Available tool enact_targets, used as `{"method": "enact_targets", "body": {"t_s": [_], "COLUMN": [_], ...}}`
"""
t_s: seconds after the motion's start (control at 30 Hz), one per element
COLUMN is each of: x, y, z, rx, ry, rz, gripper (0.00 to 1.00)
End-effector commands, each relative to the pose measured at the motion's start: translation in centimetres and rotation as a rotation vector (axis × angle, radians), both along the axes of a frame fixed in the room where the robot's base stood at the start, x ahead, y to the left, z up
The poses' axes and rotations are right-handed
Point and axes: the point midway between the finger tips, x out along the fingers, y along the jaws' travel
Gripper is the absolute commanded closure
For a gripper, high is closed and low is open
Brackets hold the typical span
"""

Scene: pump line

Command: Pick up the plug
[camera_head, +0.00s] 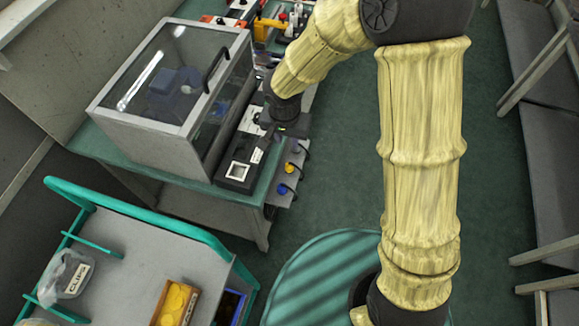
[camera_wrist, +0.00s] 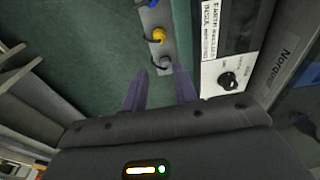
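Several plugs sit in a grey socket strip (camera_head: 276,198) along the bench's side. A yellow plug (camera_head: 289,168) and a blue plug (camera_head: 283,189) show in the head view. In the wrist view the yellow plug (camera_wrist: 158,34) and a grey plug (camera_wrist: 166,62) stand on the strip, with the blue one (camera_wrist: 150,3) at the top edge. My gripper (camera_wrist: 159,72) is open, its two dark fingers apart with nothing between them. The grey plug shows just beyond the fingertips, between them in the picture; the depth gap is unclear. The fingers are hard to make out in the head view.
A clear-lidded grey box (camera_head: 180,95) stands on the green bench, beside a black device with a knob (camera_wrist: 229,80). A cart with a teal rail (camera_head: 140,216) stands at lower left, carrying a bag of clips (camera_head: 68,272).

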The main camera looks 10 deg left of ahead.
Motion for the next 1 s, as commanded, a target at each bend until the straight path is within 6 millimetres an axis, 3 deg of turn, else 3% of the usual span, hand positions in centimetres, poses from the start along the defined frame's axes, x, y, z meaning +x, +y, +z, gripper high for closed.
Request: {"method": "enact_targets", "body": {"t_s": [0.5, 1.0], "x": [1.0, 1.2], "y": [-0.1, -0.1], "z": [-9.1, -10.3], "rx": [-0.002, -0.001], "ry": [0.002, 0.001], "rz": [0.002, 0.000], "gripper": [0.71, 0.71]}}
